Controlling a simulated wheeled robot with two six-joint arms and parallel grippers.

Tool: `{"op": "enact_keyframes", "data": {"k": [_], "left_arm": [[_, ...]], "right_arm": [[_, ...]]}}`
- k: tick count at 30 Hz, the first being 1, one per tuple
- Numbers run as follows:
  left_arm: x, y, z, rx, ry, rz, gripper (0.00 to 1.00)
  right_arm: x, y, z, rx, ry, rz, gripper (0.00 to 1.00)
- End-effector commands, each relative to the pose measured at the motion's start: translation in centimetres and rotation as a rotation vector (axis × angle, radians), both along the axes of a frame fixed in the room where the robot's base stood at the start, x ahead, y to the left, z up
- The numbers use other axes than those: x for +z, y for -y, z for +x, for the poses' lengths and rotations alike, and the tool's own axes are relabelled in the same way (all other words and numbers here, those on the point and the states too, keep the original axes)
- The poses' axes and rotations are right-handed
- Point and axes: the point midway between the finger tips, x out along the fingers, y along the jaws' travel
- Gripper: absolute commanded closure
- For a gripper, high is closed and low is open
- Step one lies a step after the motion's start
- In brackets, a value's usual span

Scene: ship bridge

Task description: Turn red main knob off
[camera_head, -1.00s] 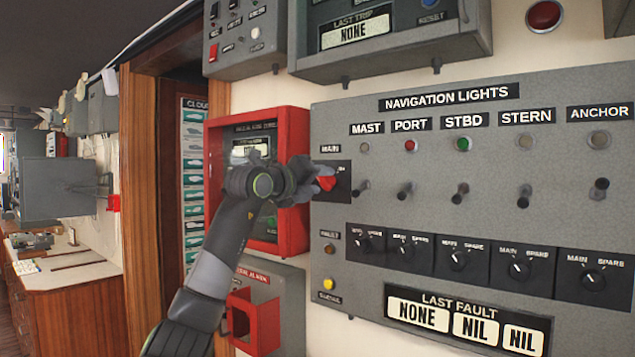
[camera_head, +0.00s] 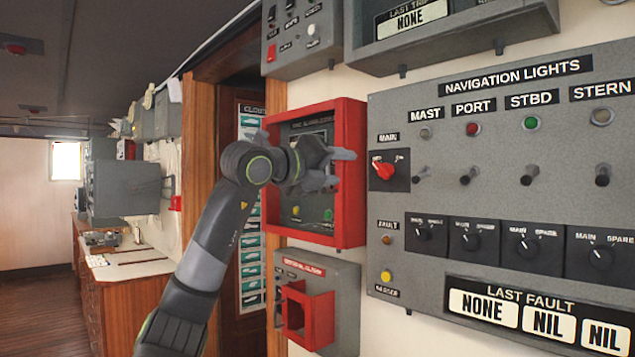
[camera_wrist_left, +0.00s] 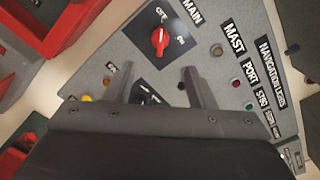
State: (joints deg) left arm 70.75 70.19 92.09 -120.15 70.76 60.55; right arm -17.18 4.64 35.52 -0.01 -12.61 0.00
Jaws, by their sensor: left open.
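The red main knob (camera_head: 383,170) sits on a black plate under the MAIN label at the left end of the grey navigation lights panel (camera_head: 395,230). My left gripper (camera_head: 345,170) is to the left of the knob in the head view, in front of the red framed box, open and empty. In the left wrist view the red knob (camera_wrist_left: 160,41) shows beyond the open fingers (camera_wrist_left: 158,88), apart from them. Its plate carries OFF and ON marks there. My right gripper is not in view.
The red framed box (camera_head: 355,215) and a small alarm box with a red guard (camera_head: 318,318) are left of the panel. Several toggle levers, such as the MAST lever (camera_head: 421,174), stick out right of the knob. A doorway opens further left.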

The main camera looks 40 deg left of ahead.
Motion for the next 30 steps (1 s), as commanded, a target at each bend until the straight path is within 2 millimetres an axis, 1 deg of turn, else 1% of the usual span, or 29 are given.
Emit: {"op": "enact_keyframes", "data": {"k": [1,3,6,10,15,30], "left_arm": [[-0.3,-0.2,-1.1,0.004,0.002,0.003,0.5],[-0.3,-0.2,-2.3,0.003,0.002,0.003,0.5],[-0.2,-0.4,-3.6,0.001,0.001,0.001,0.5],[-0.1,-0.4,-4.6,0.001,0.001,0.0,0.5],[0.0,-0.4,-4.9,0.0,0.0,-0.001,0.5],[0.0,-0.4,-4.9,0.0,0.0,-0.001,0.5]], "right_arm": [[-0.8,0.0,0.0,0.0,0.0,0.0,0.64],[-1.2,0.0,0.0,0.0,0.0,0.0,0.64],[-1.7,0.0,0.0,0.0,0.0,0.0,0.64],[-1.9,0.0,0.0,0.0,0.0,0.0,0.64],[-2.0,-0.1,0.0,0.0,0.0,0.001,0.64],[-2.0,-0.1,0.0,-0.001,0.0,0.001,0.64]]}}
